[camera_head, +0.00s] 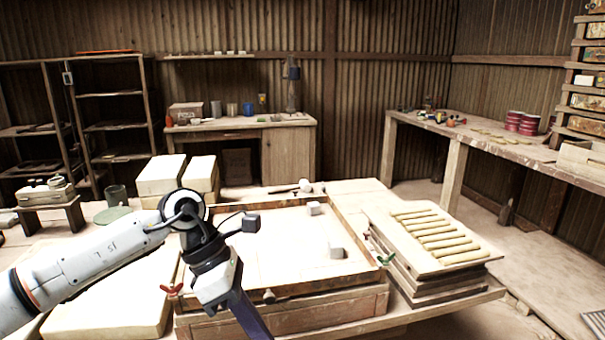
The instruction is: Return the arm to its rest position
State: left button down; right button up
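My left arm (100,262) comes in from the left edge and bends at a joint over the near left corner of the wooden press frame (300,292). From there it points down. My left gripper (246,316) is a dark purple part that runs out of the bottom edge, in front of the press's front board. Its fingertips are out of sight, so I cannot tell whether it is open or holds anything. My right arm and gripper are not in view.
Two small grey blocks (336,251) (313,208) lie inside the press frame. A stack of boards with rolled clay strips (436,240) stands to the right. Large pale blocks (160,176) stand behind my arm. A mallet (303,187) lies at the table's back. Open floor shows at right.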

pick_arm(q)
jog(key=s+d+r+n+h, duration=0.2)
jog(key=s+d+n+h, duration=0.25)
jog(key=d+h, duration=0.3)
jog(key=s+d+r+n+h, duration=0.25)
jog(key=d+n+h, duration=0.3)
jog(key=d, duration=0.35)
jog(key=w+a+f+n+t, duration=0.2)
jog(key=a+n+t, duration=0.1)
jog(key=n+t, duration=0.45)
jog(key=w+a+f+n+t, duration=0.1)
jog(key=w+a+n+t, duration=0.15)
jog(key=n+t, duration=0.5)
jog(key=a+f+n+t+y, duration=0.2)
jog(key=a+f+n+y, duration=0.85)
jog(key=f+n, duration=0.45)
jog(key=s+a+f+n+g+y, duration=0.2)
jog(key=s+a+f+n+g, duration=0.1)
jog(key=s+f, duration=0.5)
jog(key=s+a+f+n+g+y, duration=0.3)
jog(key=s+a+f+n, duration=0.3)
jog(key=s+f, duration=0.3)
jog(key=shift+s+a+n+g, duration=0.3)
jog(key=shift+s+a, duration=0.05)
jog(key=shift+s, duration=0.25)
jog(key=shift+f, duration=0.1)
